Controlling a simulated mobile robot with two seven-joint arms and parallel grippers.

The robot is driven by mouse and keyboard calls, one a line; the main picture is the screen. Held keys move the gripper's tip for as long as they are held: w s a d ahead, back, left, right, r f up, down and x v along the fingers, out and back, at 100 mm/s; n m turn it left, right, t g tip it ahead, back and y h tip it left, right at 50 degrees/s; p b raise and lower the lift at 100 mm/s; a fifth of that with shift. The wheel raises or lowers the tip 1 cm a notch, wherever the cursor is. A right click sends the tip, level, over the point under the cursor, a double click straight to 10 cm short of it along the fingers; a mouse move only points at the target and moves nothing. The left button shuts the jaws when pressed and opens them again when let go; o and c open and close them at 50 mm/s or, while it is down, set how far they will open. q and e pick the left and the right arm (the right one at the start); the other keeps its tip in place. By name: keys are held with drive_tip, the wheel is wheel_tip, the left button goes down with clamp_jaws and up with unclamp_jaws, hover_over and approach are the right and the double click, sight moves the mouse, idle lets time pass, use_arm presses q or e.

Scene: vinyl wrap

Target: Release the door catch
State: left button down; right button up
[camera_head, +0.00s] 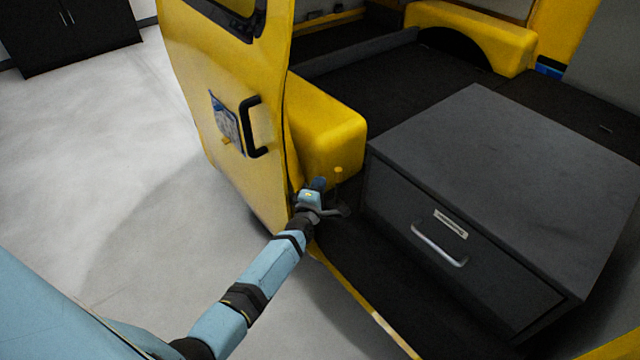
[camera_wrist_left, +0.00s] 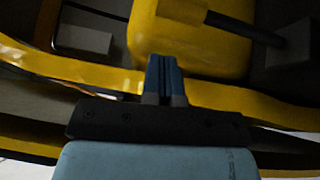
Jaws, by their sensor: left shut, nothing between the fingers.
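In the left wrist view a yellow knob (camera_wrist_left: 183,11) sits on a dark rod (camera_wrist_left: 240,27) that runs to a dark plate. My left gripper (camera_head: 319,184) is near the door's lower inner edge, below the knob. Its blue fingers (camera_wrist_left: 165,72) are together and empty, apart from the knob. My right gripper is out of view.
A dark drawer box (camera_head: 490,150) with a metal handle (camera_head: 440,244) stands right of the gripper. A yellow wheel arch (camera_head: 325,125) is just behind it. The yellow sill (camera_head: 350,287) runs below. Open grey floor (camera_head: 90,170) lies left of the door.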

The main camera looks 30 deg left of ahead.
use_arm(q)
drive_tip(key=p+v, duration=0.4)
drive_tip(key=v, duration=0.6)
drive_tip(key=shift+r, duration=0.3)
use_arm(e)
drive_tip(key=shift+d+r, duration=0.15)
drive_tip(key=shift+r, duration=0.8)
use_arm(q)
drive_tip(key=shift+s, duration=0.1)
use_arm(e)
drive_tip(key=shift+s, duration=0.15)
use_arm(q)
drive_tip(key=shift+s, duration=0.1)
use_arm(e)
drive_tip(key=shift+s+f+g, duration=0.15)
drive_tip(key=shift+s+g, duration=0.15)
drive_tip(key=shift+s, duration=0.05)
